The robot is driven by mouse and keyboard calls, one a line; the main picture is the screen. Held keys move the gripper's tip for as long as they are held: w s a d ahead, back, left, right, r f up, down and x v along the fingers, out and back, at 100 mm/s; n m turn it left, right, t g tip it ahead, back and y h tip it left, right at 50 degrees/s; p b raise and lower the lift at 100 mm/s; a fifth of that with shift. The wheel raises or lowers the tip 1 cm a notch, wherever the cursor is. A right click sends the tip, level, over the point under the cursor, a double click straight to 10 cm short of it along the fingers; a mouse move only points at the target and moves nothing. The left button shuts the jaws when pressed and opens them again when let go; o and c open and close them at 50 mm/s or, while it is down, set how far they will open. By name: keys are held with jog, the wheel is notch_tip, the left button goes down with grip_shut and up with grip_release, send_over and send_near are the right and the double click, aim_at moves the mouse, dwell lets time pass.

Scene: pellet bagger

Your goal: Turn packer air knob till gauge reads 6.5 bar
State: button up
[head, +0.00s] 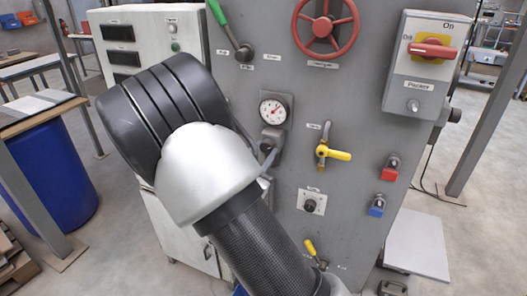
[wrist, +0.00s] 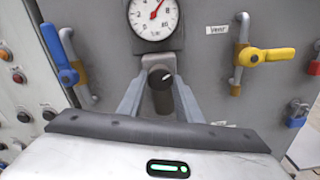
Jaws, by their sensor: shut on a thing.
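The air knob (wrist: 161,88) is a dark cylinder with a white mark on its face, on a bracket just below the gauge. My gripper (wrist: 160,84) is shut on the knob, with one finger on its left and one on its right. The round white gauge (wrist: 153,18) has a red needle pointing up and to the right; its top is cut off in the wrist view. The gauge shows whole in the head view (head: 272,111), but too small for an exact reading. There, my arm hides most of the gripper.
On the grey panel (head: 260,75), a yellow-handled valve (head: 334,154) is right of the gauge, with red (head: 390,168) and blue (head: 376,206) padlocks beyond it. A red handwheel (head: 325,25) and a green lever (head: 218,14) are above. The packer switch box (head: 415,85) is upper right.

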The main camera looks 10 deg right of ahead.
jog(key=o, duration=1)
jog(key=shift+o, duration=0.2)
jog(key=b+v, duration=0.2)
jog(key=v, duration=1.5)
jog(key=shift+s, duration=0.25)
jog(key=shift+a, duration=0.1)
